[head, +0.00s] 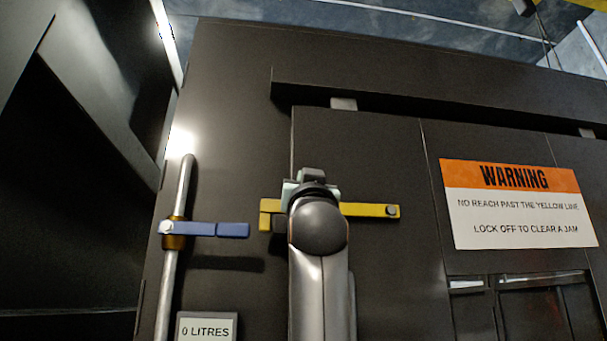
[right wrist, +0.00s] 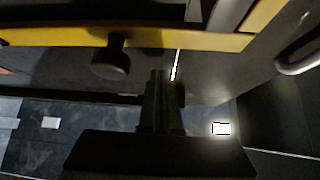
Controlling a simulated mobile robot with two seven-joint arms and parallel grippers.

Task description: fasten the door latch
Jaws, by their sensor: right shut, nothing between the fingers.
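The yellow door latch bar (head: 370,209) lies about level across the dark door's left edge in the head view, with a round bolt at its right end. A yellow piece (head: 267,214) shows at its left end; my arm hides the middle, so I cannot tell how they meet. My right gripper (head: 312,178) is in front of the bar, mostly hidden by its own wrist. In the right wrist view its dark fingers (right wrist: 160,100) are together and empty, and the yellow bar (right wrist: 200,42) crosses the top, apart from the fingertips. My left gripper is not in view.
A blue lever (head: 205,229) with a brass collar sits on a grey vertical pipe (head: 183,190) left of the latch. A warning sign (head: 515,205) is on the right, and a "0 LITRES" plate (head: 206,330) is below. A dark rail (head: 430,105) runs above the door.

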